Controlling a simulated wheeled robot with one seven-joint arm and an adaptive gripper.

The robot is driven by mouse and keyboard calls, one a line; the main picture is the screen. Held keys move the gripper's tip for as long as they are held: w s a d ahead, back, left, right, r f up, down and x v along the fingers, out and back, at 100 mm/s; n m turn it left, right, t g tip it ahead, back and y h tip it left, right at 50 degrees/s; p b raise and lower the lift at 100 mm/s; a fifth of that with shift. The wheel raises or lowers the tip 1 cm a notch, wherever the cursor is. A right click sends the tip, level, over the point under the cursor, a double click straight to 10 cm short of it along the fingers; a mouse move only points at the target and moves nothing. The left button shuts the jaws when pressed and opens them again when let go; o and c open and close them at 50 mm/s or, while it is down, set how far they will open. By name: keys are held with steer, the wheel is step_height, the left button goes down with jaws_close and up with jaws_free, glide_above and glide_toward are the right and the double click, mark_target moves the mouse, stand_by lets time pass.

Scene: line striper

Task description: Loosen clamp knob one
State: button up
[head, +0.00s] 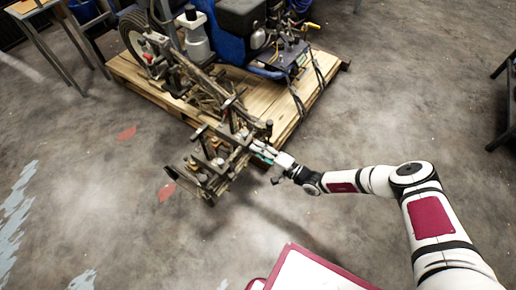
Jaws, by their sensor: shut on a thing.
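The line striper (245,20) stands on a wooden pallet (285,117) at the top middle of the head view. Its dark metal frame with rods, brackets and clamp parts (215,155) sticks out over the pallet's front edge. My gripper (268,153) reaches in from the right and is at the right side of this frame. It is shut on a small part there, which I take to be a clamp knob. The knob itself is mostly hidden by the fingers and too small to make out. I cannot tell which numbered knob it is.
A table (50,55) stands at the top left, and dark furniture legs (505,120) show at the right edge. A white panel with a dark red edge (310,272) is at the bottom. The concrete floor in front of and left of the pallet is mostly clear.

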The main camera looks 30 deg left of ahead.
steer(key=n, duration=0.9)
steer(key=shift+p, duration=0.4)
steer(key=shift+n, duration=0.4)
steer(key=o, duration=1.2)
steer(key=shift+c, duration=0.2)
steer(key=shift+d, duration=0.1)
steer(key=s+d, duration=0.1)
steer(key=d, duration=1.1)
